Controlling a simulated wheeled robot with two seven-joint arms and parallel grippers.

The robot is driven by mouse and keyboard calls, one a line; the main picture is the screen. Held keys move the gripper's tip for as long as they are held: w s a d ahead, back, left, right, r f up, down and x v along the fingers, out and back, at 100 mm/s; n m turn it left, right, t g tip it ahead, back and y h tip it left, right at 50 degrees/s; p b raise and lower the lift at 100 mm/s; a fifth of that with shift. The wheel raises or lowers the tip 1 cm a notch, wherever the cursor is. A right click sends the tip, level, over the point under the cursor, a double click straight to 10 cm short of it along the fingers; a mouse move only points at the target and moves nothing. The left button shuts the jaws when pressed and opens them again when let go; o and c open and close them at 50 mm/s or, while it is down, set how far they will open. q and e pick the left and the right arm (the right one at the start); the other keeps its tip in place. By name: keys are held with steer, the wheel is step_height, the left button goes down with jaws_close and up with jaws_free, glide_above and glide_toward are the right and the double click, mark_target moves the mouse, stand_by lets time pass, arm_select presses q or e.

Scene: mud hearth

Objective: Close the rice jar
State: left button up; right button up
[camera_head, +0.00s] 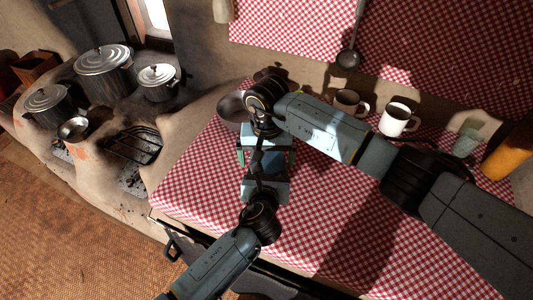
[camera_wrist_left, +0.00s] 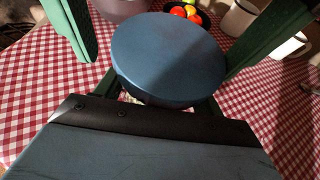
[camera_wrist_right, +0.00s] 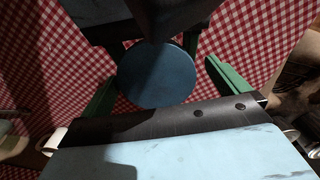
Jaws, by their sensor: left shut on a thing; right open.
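A round blue lid (camera_wrist_left: 168,58) lies flat in the middle of the left wrist view; it also shows in the right wrist view (camera_wrist_right: 157,75). The jar body under it is almost wholly hidden, so I cannot tell how the lid sits on it. My left gripper (camera_head: 266,176) is shut, its green fingers reaching in below the lid, apparently on the jar. My right gripper (camera_head: 267,158) is open, with one green finger on each side of the lid and a gap to its rim. In the head view the grippers mostly hide jar and lid.
On the red checked table (camera_head: 190,190), a grey bowl (camera_head: 232,110), two mugs (camera_head: 398,119), a glass (camera_head: 467,142) and an orange container (camera_head: 508,150) stand behind my arms. A dark bowl with colourful round items (camera_wrist_left: 186,12) is near the lid. Pots (camera_head: 104,68) stand on the hearth, left.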

steer(key=shift+a, duration=0.1)
steer(key=c, duration=1.1)
steer(key=shift+a+r+m, duration=0.1)
steer(key=shift+a+m, duration=0.05)
steer(key=shift+m, duration=1.45)
steer(key=o, duration=0.9)
steer(key=shift+c, duration=0.2)
steer(key=shift+o, duration=1.2)
steer(key=shift+d+r, duration=0.2)
steer(key=shift+r, duration=2)
